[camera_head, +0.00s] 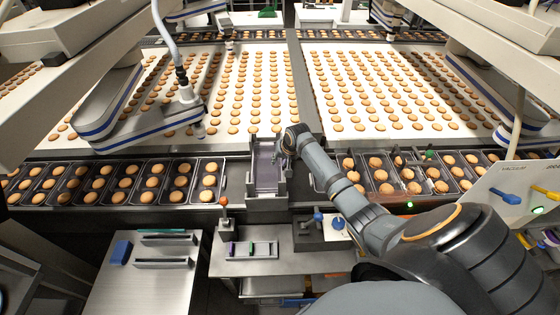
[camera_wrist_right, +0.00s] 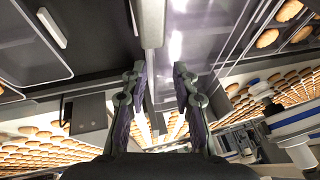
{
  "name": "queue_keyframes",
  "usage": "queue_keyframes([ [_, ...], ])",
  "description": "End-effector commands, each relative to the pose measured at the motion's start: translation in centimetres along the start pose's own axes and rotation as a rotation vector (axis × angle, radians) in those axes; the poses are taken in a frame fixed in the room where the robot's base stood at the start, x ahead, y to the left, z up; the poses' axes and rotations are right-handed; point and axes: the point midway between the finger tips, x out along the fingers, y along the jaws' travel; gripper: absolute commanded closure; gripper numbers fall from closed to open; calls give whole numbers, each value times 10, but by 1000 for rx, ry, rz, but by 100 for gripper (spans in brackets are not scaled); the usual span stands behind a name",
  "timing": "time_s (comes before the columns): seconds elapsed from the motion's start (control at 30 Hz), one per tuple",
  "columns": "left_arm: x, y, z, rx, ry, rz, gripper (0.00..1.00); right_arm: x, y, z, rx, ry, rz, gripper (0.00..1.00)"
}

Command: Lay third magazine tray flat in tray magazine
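The tray magazine (camera_head: 251,192) is a narrow grey frame in the middle of the tray line in the head view. A dark purple-grey tray (camera_head: 266,170) lies inside it and looks flat; how many lie stacked I cannot tell. My right gripper (camera_head: 284,153) is at the magazine's upper right edge. In the right wrist view its two fingers (camera_wrist_right: 159,70) stand apart with nothing visible held between them. A shiny purple-grey tray surface (camera_wrist_right: 200,30) and a grey upright edge (camera_wrist_right: 152,22) lie just beyond the fingertips. My left gripper is not in view.
Dark trays with biscuits (camera_head: 120,182) line the left, and more (camera_head: 425,178) the right. Biscuit belts (camera_head: 390,95) lie behind, with white picker arms (camera_head: 125,125) over them. A steel bench (camera_head: 275,262) with small coloured parts stands in front; a panel (camera_head: 520,190) is at right.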

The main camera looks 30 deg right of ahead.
Motion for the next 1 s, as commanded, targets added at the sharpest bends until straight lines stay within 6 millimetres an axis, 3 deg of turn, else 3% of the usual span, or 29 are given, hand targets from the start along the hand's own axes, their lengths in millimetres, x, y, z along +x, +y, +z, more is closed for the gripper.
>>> queue_keyframes([
  [0.27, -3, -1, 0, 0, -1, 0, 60, -12, -3, -5, -1, 2, 0, 72],
  [0.7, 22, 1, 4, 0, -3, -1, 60, -110, -2, -5, -2, 5, 2, 72],
  [0.83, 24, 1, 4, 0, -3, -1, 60, -125, -2, -5, -1, 2, 1, 72],
  [1.0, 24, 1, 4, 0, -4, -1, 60, -131, -3, -4, 1, -1, 0, 72],
])
